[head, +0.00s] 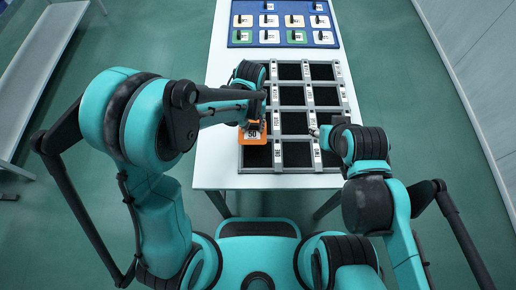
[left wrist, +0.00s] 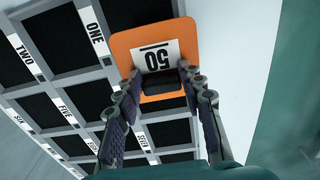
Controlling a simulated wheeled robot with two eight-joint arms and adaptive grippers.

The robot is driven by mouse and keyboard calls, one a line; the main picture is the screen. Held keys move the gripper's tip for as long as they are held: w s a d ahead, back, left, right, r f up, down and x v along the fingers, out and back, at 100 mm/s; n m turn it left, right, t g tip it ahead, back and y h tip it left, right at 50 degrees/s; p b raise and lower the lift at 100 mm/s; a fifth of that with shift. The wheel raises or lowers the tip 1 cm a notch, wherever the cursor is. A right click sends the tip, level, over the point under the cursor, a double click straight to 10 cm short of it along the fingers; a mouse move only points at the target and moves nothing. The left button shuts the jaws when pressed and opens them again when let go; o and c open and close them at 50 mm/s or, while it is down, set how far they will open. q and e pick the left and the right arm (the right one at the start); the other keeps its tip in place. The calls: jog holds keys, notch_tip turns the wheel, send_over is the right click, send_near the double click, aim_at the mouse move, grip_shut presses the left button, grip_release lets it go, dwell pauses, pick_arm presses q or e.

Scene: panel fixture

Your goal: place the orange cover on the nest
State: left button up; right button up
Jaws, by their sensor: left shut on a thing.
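The orange cover (head: 252,139) has a white label reading 50. It also shows in the left wrist view (left wrist: 127,42), with a dark grip block (left wrist: 162,84) on it. My left gripper (left wrist: 163,78) is shut on that block. It holds the cover over the front left part of the nest rack (head: 292,170), at the compartment marked ONE. I cannot tell the height of the gap. The rack has several black, square nests in grey frames with word labels. My right gripper (head: 317,132) is over the rack's right side; its fingers are too small to read.
A blue board (head: 235,38) with several labelled, knobbed tiles lies at the far end of the white table (head: 222,70). A grey bench (head: 45,60) stands at the left. A wall runs along the right. Bare table shows left of the rack.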

aim_at(258, 142)
pick_arm(q)
jog(key=s+f, duration=0.1)
jog(key=s+d+f, duration=0.1)
jog(key=s, duration=0.1)
jog(key=s+f+b, duration=0.1)
jog(key=shift+s+d+f, duration=0.1)
jog(key=shift+s+d, duration=0.3)
notch_tip(258, 142, down, 4)
jog(key=shift+f+b, duration=0.1)
jog(key=shift+b, duration=0.75)
jog(key=o, duration=1.2)
